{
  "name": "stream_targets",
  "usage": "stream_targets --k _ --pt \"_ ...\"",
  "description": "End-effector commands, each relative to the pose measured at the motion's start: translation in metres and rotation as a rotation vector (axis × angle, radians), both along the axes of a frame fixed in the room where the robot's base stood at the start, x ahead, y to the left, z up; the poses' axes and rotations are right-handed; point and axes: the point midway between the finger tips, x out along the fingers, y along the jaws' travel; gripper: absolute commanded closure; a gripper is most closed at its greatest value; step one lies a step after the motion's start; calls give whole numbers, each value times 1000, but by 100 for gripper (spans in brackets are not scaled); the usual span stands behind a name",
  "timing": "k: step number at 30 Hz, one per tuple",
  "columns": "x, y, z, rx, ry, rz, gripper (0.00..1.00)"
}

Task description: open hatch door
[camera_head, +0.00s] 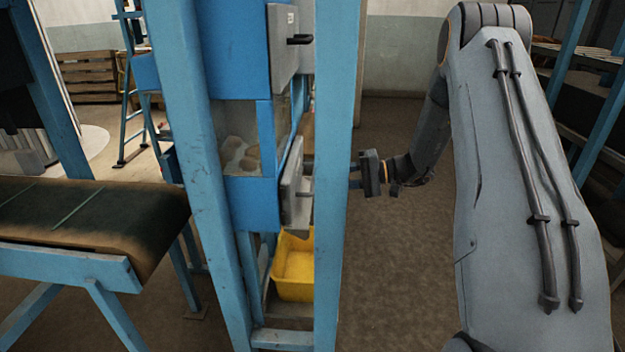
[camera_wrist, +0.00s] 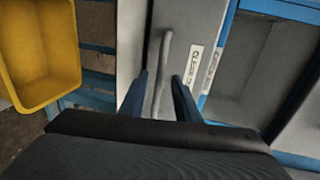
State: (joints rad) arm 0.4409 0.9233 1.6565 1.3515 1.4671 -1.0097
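The grey hatch door (camera_head: 292,187) is the lower panel on the side of the blue machine, partly hidden by a blue post. In the wrist view, the door (camera_wrist: 194,28) fills the middle and carries a long bar handle (camera_wrist: 165,50) and a white label. My gripper (camera_wrist: 158,76) is open, with one finger on each side of the handle's lower part. Narrow gaps show between fingers and bar. In the head view, my gripper (camera_head: 366,173) is beside the blue post, which hides where its fingertips end. I cannot tell if the door is fully closed.
A blue post (camera_head: 337,120) stands close to my gripper. A yellow bin (camera_head: 295,268) sits below the hatch and shows left in the wrist view (camera_wrist: 40,50). An upper grey panel (camera_head: 284,55) has a black handle. A conveyor (camera_head: 90,225) is at left; floor right of the post is clear.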

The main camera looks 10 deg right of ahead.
Motion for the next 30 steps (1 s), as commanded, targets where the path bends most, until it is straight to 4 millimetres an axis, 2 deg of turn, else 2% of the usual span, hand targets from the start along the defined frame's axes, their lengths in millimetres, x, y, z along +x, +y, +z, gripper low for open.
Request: stream_targets --k 3,7,19,20,24,25,30 --pt "5 17 -3 1 1 1 71" --pt "10 30 -6 0 1 -1 71" --pt "13 37 -9 0 0 -4 71" --pt "13 37 -9 0 0 -4 74" --pt "13 37 -9 0 0 -4 98" --pt "13 37 -9 0 0 -4 100" --pt "13 37 -9 0 0 -4 100"
